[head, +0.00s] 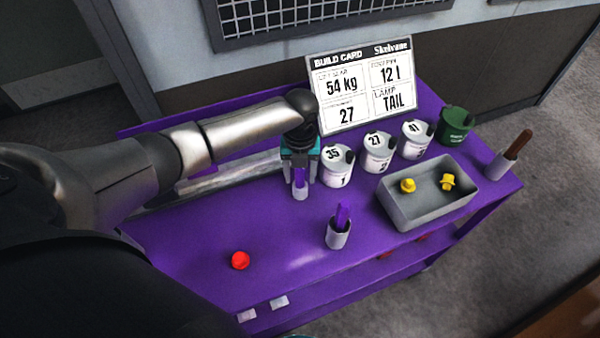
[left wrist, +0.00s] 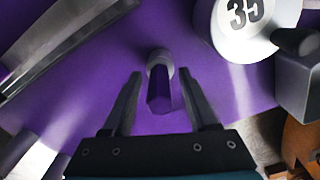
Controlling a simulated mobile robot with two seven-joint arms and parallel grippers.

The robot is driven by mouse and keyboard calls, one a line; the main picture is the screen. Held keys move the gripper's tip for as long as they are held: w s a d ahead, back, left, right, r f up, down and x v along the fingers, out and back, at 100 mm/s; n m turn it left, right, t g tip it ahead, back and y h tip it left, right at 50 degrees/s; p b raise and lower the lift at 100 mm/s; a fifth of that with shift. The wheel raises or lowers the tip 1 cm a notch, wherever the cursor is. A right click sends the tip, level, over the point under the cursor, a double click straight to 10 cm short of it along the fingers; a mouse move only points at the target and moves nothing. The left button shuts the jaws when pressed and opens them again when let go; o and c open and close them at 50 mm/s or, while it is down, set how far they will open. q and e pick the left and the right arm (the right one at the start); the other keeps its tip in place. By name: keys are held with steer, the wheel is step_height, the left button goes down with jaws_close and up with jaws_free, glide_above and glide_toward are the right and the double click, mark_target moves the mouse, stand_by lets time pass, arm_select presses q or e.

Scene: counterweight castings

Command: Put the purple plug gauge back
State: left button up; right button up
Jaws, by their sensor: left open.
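A purple plug gauge (head: 300,175) stands upright in a small light grey holder (head: 301,192) below my left gripper. My left gripper (head: 299,170) points down over it. In the left wrist view the purple plug gauge (left wrist: 160,92) lies between the two spread fingers of the left gripper (left wrist: 161,85), with a gap on each side. My right gripper is not in view.
White numbered pots (head: 337,172) and a green pot (head: 454,125) stand along the back. A grey bin (head: 428,209) holds yellow pieces. A brown-handled tool (head: 519,144) stands at the right. A red piece (head: 240,260) lies at the front left. A build card (head: 362,82) stands behind.

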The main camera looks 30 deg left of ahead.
arm_select(q)
step_height(320, 180, up, 13)
steer(key=shift+f+p, duration=0.2)
steer(key=shift+p, duration=0.4)
stand_by(0.4)
